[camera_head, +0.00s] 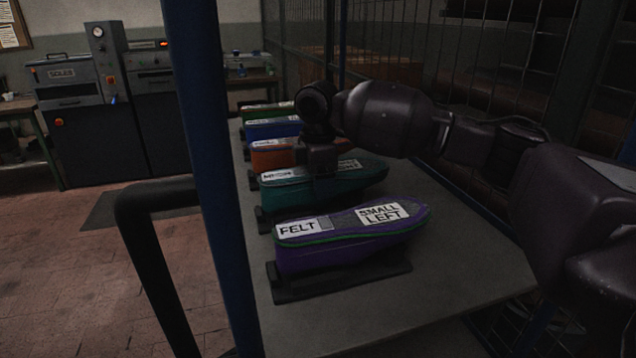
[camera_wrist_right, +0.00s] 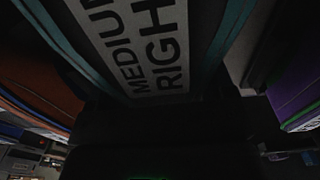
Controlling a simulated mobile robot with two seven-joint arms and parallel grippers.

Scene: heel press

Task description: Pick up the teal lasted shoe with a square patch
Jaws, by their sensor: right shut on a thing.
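The teal lasted shoe (camera_head: 352,181) lies in the row on the shelf, second from the front. White labels are on its top, and the arm partly covers them; I cannot make out the square patch. In the right wrist view the teal shoe (camera_wrist_right: 228,32) fills the top, with a label reading "MEDIUM RIGHT". My right gripper (camera_head: 323,172) is over the middle of the teal shoe and shut on it. Its fingertips are hidden against the shoe. I cannot tell whether the shoe is off its dark stand. My left gripper is not in view.
A purple shoe (camera_head: 345,249) labelled "FELT" and "SMALL LEFT" sits in front on a black stand (camera_head: 300,290). Orange (camera_head: 270,158), blue (camera_head: 272,129) and green shoes stand behind. A blue post (camera_head: 215,180) and black rail (camera_head: 150,270) border the shelf (camera_head: 400,315); wire mesh is behind.

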